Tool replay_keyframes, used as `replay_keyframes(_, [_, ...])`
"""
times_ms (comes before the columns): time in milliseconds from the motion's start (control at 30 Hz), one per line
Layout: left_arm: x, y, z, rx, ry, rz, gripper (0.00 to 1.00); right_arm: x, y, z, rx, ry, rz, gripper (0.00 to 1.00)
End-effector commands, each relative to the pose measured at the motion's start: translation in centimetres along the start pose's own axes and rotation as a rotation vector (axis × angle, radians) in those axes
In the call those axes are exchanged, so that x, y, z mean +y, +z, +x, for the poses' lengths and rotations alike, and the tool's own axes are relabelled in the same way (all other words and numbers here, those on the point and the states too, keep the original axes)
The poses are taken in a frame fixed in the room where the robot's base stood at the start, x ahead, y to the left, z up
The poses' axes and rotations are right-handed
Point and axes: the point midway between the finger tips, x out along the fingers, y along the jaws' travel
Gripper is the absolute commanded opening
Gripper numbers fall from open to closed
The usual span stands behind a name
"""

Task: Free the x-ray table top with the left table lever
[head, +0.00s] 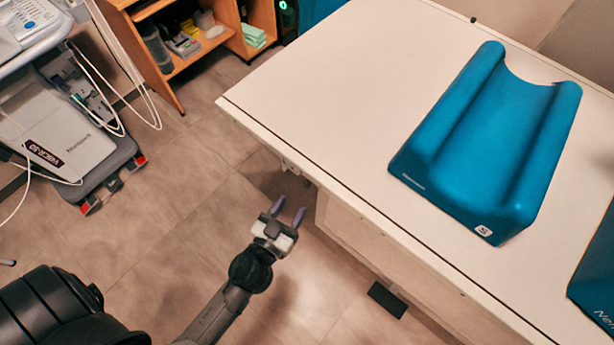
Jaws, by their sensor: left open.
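The white x-ray table top (330,110) fills the upper right, its near-left edge running diagonally down to the right. A small pale fitting (291,167) shows just under that edge near the table's left corner; it may be the left table lever, but it is too small to tell. My left gripper (289,210) is below this fitting in the picture, beside the table. Its two purple-tipped fingers are apart, with nothing between them, and point up toward the table's underside. My right gripper is not in view.
A blue cushion (490,150) lies on the table top, and part of another (597,270) shows at the right edge. A black pedal (387,300) is by the table base. A wheeled machine (60,150) and a wooden shelf (190,50) stand beyond open floor.

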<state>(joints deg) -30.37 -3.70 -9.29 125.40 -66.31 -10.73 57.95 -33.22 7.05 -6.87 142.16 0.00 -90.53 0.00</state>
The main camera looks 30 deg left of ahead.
Motion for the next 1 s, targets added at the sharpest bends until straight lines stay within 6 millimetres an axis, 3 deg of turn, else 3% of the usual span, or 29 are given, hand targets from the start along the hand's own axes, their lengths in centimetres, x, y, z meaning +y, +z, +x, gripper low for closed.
replay_keyframes(200, [0.0, -0.3, 4.1, 0.001, 0.001, 0.002, 0.47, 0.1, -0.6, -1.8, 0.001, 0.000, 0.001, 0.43])
replay_keyframes(433, [0.0, -0.1, 7.0, 0.001, 0.001, 0.001, 0.47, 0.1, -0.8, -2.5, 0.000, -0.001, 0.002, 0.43])
replay_keyframes(633, [0.0, 0.0, 8.1, -0.001, 0.000, 0.000, 0.47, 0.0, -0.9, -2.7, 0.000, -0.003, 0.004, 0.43])
replay_keyframes(1000, [0.0, 0.1, 8.4, -0.001, 0.000, -0.001, 0.47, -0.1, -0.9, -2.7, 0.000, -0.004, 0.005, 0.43])
